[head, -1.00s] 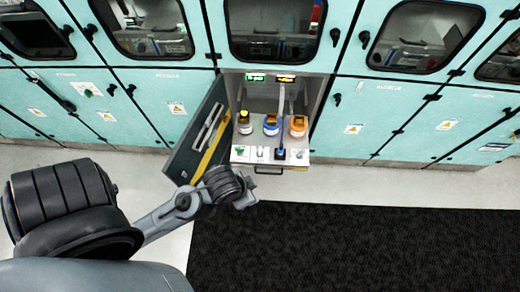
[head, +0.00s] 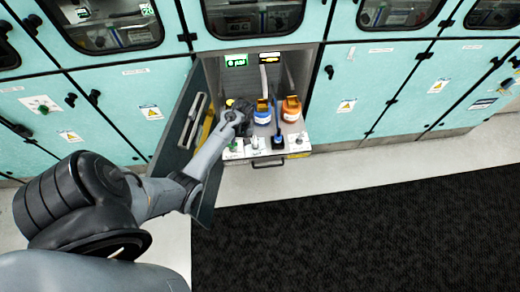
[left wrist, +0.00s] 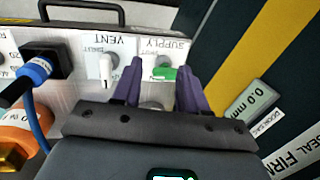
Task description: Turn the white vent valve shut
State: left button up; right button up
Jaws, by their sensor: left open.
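The white vent valve (left wrist: 105,68) is a small white handle on the white panel, below the upside-down VENT label in the left wrist view. It also shows on the drawer front in the head view (head: 256,142). My left gripper (left wrist: 159,68) is open, with purple fingers over the panel. The vent handle is just left of its left finger, outside the jaws. The green supply handle (left wrist: 164,73) appears between the fingers; I cannot tell whether anything touches. In the head view my left wrist hides the gripper's fingers and part of the yellow-capped bottle. My right gripper is not in view.
The open cabinet door (head: 185,125) stands left of my left arm. An orange bottle (head: 291,109), a blue-capped bottle (head: 263,113) and a blue connector with cable (head: 278,140) are to the right. The dark floor mat (head: 370,220) is clear.

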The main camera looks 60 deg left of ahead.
pick_arm(q)
notch_tip(320, 180, up, 2)
jog(key=t+b, duration=0.2)
send_over(255, 140)
notch_tip(255, 140, down, 10)
jog(key=b, duration=0.3)
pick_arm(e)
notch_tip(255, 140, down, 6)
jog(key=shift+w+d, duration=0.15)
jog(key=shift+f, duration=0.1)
pick_arm(q)
grip_shut()
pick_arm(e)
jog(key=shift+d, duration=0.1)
